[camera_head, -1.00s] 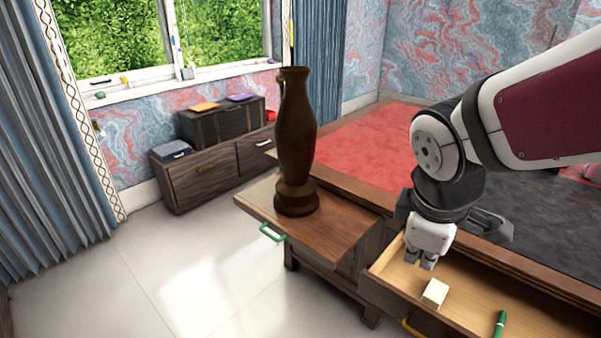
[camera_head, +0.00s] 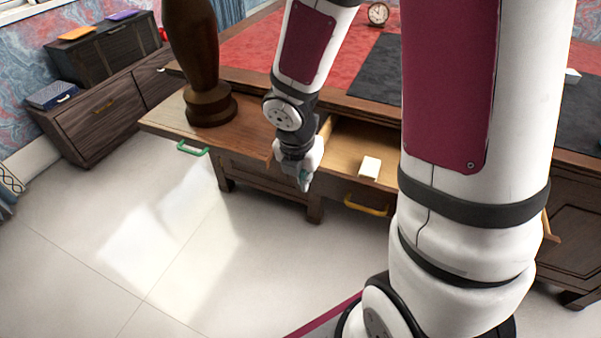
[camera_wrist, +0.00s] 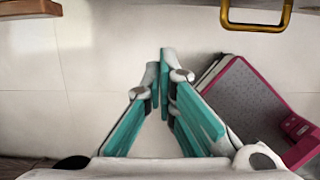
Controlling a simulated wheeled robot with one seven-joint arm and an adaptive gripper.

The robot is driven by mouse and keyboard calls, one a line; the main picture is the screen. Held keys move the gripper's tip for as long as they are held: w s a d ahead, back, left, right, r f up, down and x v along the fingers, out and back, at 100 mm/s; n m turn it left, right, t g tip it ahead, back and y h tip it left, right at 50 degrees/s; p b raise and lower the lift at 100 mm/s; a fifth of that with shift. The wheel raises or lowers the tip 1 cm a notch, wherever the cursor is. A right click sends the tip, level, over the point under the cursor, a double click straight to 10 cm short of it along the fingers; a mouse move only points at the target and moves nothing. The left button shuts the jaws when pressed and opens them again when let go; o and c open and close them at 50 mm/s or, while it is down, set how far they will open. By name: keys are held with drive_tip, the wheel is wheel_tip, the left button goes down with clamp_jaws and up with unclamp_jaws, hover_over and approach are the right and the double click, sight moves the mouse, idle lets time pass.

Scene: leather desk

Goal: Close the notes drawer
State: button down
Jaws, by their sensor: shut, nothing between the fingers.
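The drawer with the yellow handle (camera_head: 366,206) stands pulled out of the desk, its pale wooden inside (camera_head: 345,146) showing. A cream block (camera_head: 370,167), perhaps the notes, lies in it. My arm hides the drawer's right part. My gripper (camera_head: 304,184) is shut and empty, pointing down near the drawer's left front corner, left of the handle. Whether it touches the drawer I cannot tell. In the wrist view the teal fingers of my gripper (camera_wrist: 163,55) meet at the tips, and the yellow handle (camera_wrist: 257,27) is at upper right.
A pulled-out board (camera_head: 163,123) with a green handle (camera_head: 192,149) juts from the desk at left, bearing a tall dark brown vase (camera_head: 207,105) close to my arm. A clock (camera_head: 378,14) stands on the desk top. The tiled floor (camera_head: 140,240) in front is clear.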

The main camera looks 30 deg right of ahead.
sight(314, 177)
drive_tip(key=shift+w+d+f+b, duration=0.6)
drive_tip(key=shift+d+f, duration=0.15)
drive_tip(key=shift+f, duration=0.45)
drive_tip(key=shift+w+d+f+b, duration=0.55)
drive_tip(key=shift+d+f+b, duration=0.15)
drive_tip(key=shift+f, duration=0.45)
drive_tip(key=shift+w+d+f+b, duration=0.6)
drive_tip(key=shift+d+f, duration=0.2)
drive_tip(key=shift+f, duration=0.4)
drive_tip(key=shift+w+d+r+p, duration=0.1)
drive_tip(key=shift+w+d+p, duration=0.2)
drive_tip(key=shift+d+p, duration=0.25)
drive_tip(key=w+d+p, duration=0.3)
drive_tip(key=w+d, duration=0.1)
drive_tip(key=d, duration=0.1)
drive_tip(key=w+d+p, duration=0.3)
drive_tip(key=w+d, duration=0.1)
drive_tip(key=d, duration=0.2)
drive_tip(key=w+d+p, duration=0.3)
drive_tip(key=w+d, duration=0.2)
drive_tip(key=shift+d, duration=0.2)
